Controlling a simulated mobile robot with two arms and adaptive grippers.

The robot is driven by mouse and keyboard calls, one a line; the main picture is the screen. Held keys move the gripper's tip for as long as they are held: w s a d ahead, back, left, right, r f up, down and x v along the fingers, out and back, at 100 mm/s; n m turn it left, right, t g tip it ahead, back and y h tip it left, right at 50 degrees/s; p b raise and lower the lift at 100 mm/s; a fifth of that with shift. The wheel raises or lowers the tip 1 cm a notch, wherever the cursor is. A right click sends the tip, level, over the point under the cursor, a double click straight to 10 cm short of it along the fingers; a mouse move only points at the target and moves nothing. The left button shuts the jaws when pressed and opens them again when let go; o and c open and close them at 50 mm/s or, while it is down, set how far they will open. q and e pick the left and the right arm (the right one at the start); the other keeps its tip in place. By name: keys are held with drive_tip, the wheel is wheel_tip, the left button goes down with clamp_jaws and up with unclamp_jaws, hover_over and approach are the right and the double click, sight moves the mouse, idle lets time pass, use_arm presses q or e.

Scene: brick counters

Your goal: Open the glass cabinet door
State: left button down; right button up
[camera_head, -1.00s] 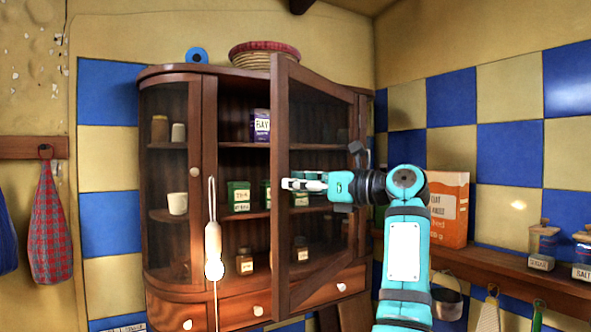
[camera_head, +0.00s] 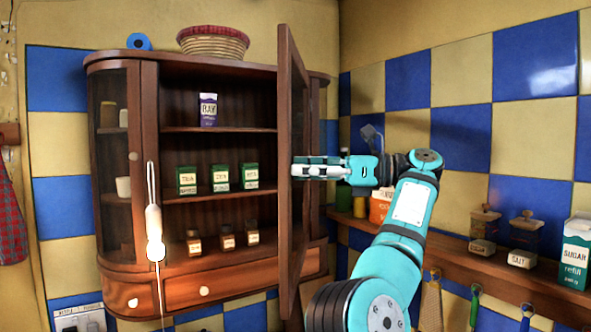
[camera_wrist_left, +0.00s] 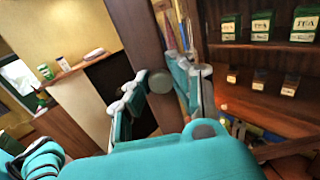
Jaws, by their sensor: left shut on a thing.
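The glass cabinet door (camera_head: 286,120) is the right door of the brown wooden cabinet (camera_head: 215,68). It stands open, swung out almost edge-on in the head view, so its glass hardly shows. My left gripper (camera_head: 300,169) is at the door's free edge, about mid-height. In the left wrist view a round grey knob (camera_wrist_left: 160,82) sits between the fingers, and the gripper is shut on it. My right gripper is not in view.
The open shelves hold a purple box (camera_head: 208,109), green tins (camera_head: 221,177) and small brown jars (camera_head: 227,237). A basket (camera_head: 213,42) and a blue roll (camera_head: 139,41) sit on top. A pale hanging utensil (camera_head: 154,232) is at the left front. A wall shelf (camera_head: 470,247) with jars runs along the right.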

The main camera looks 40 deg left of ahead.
use_arm(q)
drive_tip(key=shift+w+d+g, duration=0.2)
drive_tip(key=shift+g, duration=0.1)
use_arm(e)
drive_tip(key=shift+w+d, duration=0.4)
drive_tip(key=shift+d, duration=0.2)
use_arm(q)
drive_tip(key=shift+f, duration=0.1)
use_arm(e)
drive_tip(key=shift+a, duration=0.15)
use_arm(q)
drive_tip(key=c, duration=1.1)
unclamp_jaws()
drive_tip(key=shift+c, duration=0.2)
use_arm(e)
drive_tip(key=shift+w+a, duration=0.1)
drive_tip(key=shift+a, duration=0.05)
